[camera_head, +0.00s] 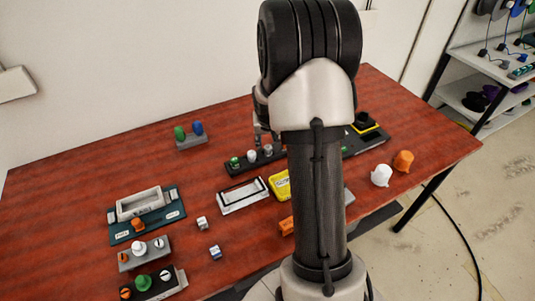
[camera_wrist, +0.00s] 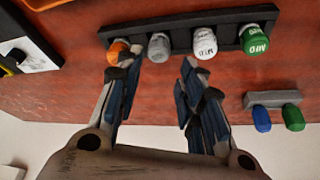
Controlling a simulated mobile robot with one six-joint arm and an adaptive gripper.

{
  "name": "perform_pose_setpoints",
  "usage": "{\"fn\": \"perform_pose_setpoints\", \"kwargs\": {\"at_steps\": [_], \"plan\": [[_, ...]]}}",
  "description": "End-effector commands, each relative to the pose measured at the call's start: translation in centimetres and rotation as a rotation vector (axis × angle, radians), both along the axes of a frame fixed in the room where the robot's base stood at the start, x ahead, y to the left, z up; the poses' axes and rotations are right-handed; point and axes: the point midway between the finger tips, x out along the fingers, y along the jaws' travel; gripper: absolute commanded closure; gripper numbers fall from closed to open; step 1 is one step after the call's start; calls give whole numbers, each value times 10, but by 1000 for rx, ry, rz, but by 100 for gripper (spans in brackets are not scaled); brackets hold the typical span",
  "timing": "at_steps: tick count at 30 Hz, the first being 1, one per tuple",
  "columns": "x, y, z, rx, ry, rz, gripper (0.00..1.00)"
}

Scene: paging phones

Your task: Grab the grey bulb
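The grey bulb (camera_wrist: 159,46) sits in a black rack (camera_wrist: 222,20) in the wrist view, between an orange bulb (camera_wrist: 118,50) and a white bulb (camera_wrist: 204,42). A green bulb (camera_wrist: 254,39) is at the rack's right end. My gripper (camera_wrist: 156,68) is open and empty, its fingertips on either side of the grey bulb's line and just short of it. The left fingertip is close to the orange bulb; contact cannot be told. In the head view the grey bulb (camera_head: 268,150) shows just below my gripper; my arm hides part of the rack.
A small grey holder (camera_head: 192,141) with blue and green bulbs stands behind the rack. A white-framed tray (camera_head: 243,195) and a yellow bin (camera_head: 279,185) lie in front. White (camera_head: 381,175) and orange (camera_head: 403,161) cups stand at right. The table's left rear is clear.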

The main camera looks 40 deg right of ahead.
Motion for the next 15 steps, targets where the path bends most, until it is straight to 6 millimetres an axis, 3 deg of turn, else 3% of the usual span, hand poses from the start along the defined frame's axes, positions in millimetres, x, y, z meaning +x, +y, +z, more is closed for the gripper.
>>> {"fn": "perform_pose_setpoints", "kwargs": {"at_steps": [8,15], "plan": [[5,-5,-17,-1,-1,0,64],[11,-13,-50,1,1,0,64]]}}
